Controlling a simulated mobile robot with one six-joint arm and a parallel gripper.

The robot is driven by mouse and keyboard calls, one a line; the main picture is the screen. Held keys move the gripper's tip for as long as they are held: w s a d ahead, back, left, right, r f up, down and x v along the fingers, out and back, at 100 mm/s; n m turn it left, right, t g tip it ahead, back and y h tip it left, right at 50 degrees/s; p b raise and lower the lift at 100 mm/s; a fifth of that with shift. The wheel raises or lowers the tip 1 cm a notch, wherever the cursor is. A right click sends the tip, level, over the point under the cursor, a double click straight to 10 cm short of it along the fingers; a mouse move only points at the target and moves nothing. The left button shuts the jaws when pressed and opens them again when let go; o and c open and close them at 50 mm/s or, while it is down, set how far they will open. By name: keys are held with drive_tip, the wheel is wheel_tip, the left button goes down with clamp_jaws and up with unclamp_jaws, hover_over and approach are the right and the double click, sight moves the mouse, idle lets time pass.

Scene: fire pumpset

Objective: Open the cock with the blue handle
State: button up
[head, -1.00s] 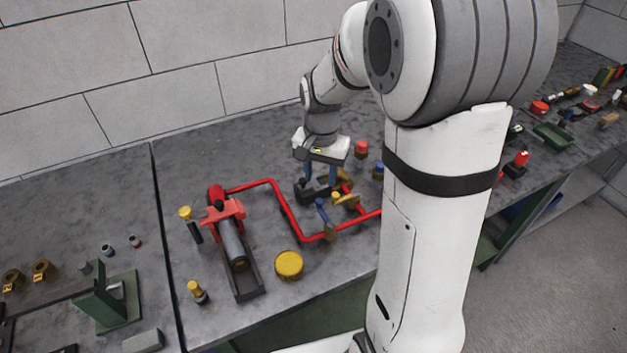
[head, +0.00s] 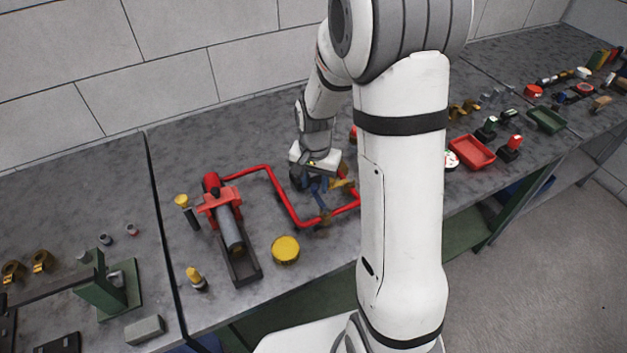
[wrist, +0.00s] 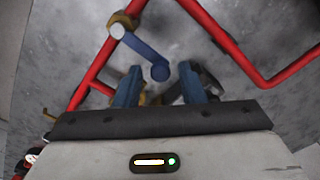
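The blue handle (wrist: 143,55) belongs to a cock with a brass body (wrist: 122,22) on the red pipe. In the wrist view the handle slants from the brass body down to a rounded end just ahead of my fingertips. My gripper (wrist: 160,80) is open, its two blue fingers apart, with the handle's end in line with the gap between them. I cannot tell how far above the handle the fingers are. In the head view my gripper (head: 316,184) is low over the pipework, and the blue handle (head: 324,205) shows just in front of it.
The red pipe (head: 289,200) bends around this spot. A red and grey pump (head: 226,218) and a yellow round cap (head: 285,250) lie to the left. A red tray (head: 471,152) stands to the right, beyond my arm. The bench behind the pipe is bare.

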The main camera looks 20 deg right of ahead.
clamp_jaws()
